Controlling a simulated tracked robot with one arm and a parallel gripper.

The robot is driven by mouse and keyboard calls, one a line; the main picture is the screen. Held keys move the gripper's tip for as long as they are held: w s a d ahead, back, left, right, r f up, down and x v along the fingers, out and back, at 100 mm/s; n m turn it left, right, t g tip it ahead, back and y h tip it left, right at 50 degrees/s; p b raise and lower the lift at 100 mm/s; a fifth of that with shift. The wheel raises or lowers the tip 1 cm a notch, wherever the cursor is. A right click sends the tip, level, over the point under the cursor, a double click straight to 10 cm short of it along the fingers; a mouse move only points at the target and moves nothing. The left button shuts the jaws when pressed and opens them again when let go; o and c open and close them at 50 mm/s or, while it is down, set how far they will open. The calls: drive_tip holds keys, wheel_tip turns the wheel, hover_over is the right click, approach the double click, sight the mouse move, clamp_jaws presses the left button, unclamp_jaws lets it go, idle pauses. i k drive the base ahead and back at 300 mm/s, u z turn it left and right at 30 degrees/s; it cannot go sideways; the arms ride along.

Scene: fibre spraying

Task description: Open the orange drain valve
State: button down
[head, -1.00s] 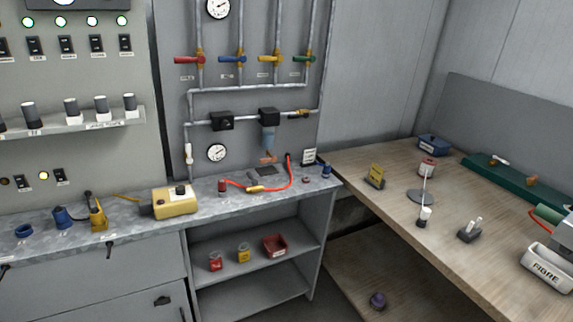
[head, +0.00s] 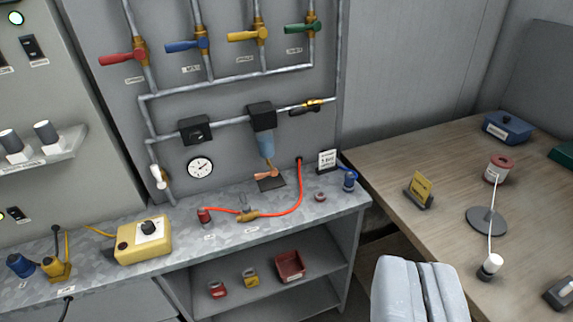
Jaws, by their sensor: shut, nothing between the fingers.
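The orange drain valve (head: 267,174) is small and sits at the bottom of the blue filter bowl (head: 266,145), under a black filter head on the grey pipe panel. It is just above a dark square patch (head: 271,183) on the metal counter. Its exact lever position is too small to tell. My gripper (head: 416,264) shows at the bottom right as two pale grey fingers pressed together. It is shut and empty, well to the right of the valve and apart from it.
A red hose (head: 299,195) loops over the counter (head: 190,228) close right of the valve. A small sign (head: 327,161) and a blue fitting (head: 349,180) stand at the counter's right end. Coloured pipe levers are above. A wooden table (head: 420,165) lies to the right.

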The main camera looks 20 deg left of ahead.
sight(274, 172)
drive_tip(key=u, duration=0.35)
drive_tip(key=i, duration=1.05)
drive_tip(key=u, duration=0.7)
